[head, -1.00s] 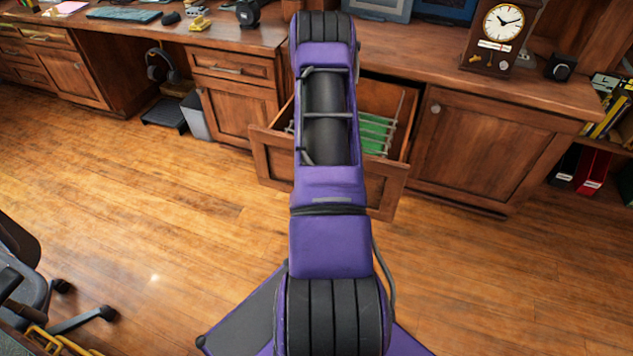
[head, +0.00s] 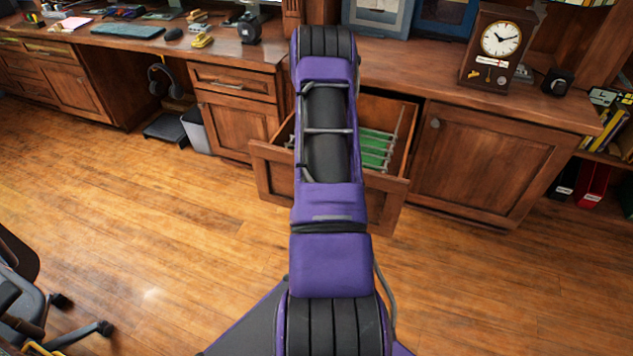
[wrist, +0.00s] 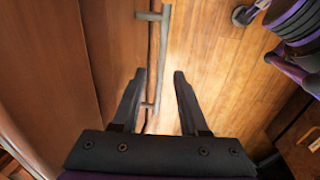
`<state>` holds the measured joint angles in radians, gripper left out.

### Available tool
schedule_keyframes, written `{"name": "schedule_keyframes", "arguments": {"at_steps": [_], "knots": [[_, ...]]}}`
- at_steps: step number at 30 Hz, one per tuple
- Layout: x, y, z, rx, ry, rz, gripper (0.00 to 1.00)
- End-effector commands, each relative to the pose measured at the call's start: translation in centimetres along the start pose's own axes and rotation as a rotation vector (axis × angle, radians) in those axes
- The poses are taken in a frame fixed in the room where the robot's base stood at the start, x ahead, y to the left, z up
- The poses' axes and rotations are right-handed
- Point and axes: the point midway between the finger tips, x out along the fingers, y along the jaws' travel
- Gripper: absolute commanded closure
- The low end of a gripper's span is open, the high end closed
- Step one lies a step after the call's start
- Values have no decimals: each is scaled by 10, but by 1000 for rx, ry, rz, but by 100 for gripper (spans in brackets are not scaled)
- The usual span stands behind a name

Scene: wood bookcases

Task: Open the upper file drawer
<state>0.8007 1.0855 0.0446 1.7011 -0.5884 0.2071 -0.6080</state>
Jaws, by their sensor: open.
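The upper file drawer (head: 266,180) stands pulled out of the wood desk in the head view. Green hanging files (head: 376,148) on metal rails show inside it. My arm hides the middle of the drawer and its front. In the wrist view, the drawer front (wrist: 105,50) is at the left, with a metal bar handle (wrist: 154,62) along it. My gripper (wrist: 160,76) is open, its two fingers apart. The handle's lower end is between the fingers, nearer the left one. I cannot tell whether they touch. My gripper is hidden behind my arm in the head view.
A closed cabinet door (head: 482,165) is right of the drawer, and another cabinet (head: 238,125) is left. A clock (head: 497,50) stands on the desk. An office chair (head: 35,305) is at the lower left. The wood floor (head: 170,240) before the drawer is mostly clear.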

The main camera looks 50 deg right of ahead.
Motion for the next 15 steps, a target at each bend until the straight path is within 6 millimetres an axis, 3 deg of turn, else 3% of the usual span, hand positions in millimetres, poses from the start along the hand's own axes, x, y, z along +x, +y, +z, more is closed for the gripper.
{"name": "schedule_keyframes", "arguments": {"at_steps": [15], "knots": [[-121,1,0,1,2,3,57]]}}
